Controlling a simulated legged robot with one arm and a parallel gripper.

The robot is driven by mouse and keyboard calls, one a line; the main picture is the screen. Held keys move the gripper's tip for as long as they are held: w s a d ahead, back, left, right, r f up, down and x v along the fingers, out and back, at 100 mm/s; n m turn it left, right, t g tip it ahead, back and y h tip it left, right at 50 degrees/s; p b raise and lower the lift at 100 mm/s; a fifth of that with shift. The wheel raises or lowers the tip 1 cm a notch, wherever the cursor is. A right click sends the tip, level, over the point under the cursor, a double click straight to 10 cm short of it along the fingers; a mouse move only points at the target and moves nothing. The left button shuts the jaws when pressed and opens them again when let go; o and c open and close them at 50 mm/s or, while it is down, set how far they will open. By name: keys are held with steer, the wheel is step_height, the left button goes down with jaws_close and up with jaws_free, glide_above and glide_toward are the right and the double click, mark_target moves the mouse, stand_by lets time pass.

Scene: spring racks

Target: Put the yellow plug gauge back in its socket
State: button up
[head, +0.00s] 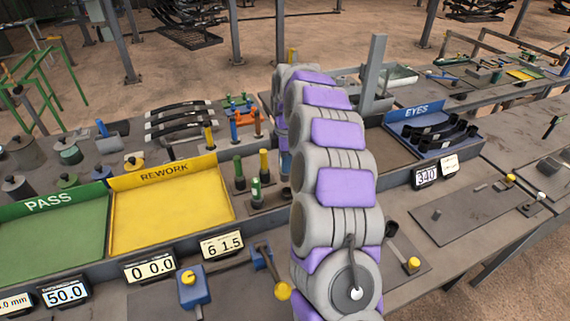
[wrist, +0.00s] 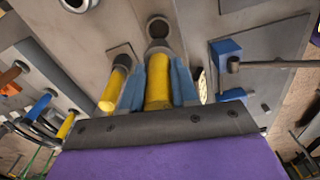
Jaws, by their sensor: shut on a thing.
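In the wrist view, my gripper (wrist: 158,82) has its two blue fingers closed on the sides of a yellow plug gauge (wrist: 158,90). A grey round piece with a dark opening (wrist: 158,28) lies in line just beyond the yellow part. I cannot tell whether it is the socket or the gauge's own end. A second yellow piece with a dark grey end (wrist: 114,88) stands just left of the fingers by a small plate. In the head view my arm hides the gripper and the held gauge. A yellow-topped gauge (head: 264,162) stands left of my arm.
Green gauges (head: 255,190) stand left of my arm, beside the yellow REWORK tray (head: 170,213) and green PASS tray (head: 50,240). The blue EYES tray (head: 428,128) is at the right. A blue block with a rod (wrist: 228,63) is close right of my fingers.

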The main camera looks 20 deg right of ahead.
steer(key=shift+a+f, duration=0.1)
steer(key=shift+f, duration=0.05)
steer(key=shift+d+f+b, duration=0.5)
steer(key=shift+f+b, duration=0.1)
steer(key=shift+f, duration=0.25)
steer(key=shift+d+f+b, duration=0.45)
steer(key=shift+f+b, duration=0.1)
steer(key=shift+f, duration=0.3)
steer(key=shift+a+f, duration=0.15)
steer(key=shift+f, duration=0.2)
steer(key=shift+a+f, duration=0.45)
steer(key=shift+a, duration=0.15)
steer(key=shift+d, duration=0.65)
steer(key=shift+s+a+f+p, duration=0.1)
steer(key=shift+a+p, duration=0.25)
steer(key=shift+a, duration=0.2)
steer(key=shift+d, duration=0.35)
steer(key=shift+a+p, duration=0.2)
steer(key=shift+p, duration=0.1)
steer(key=shift+d+p, duration=0.1)
steer(key=shift+p, duration=0.2)
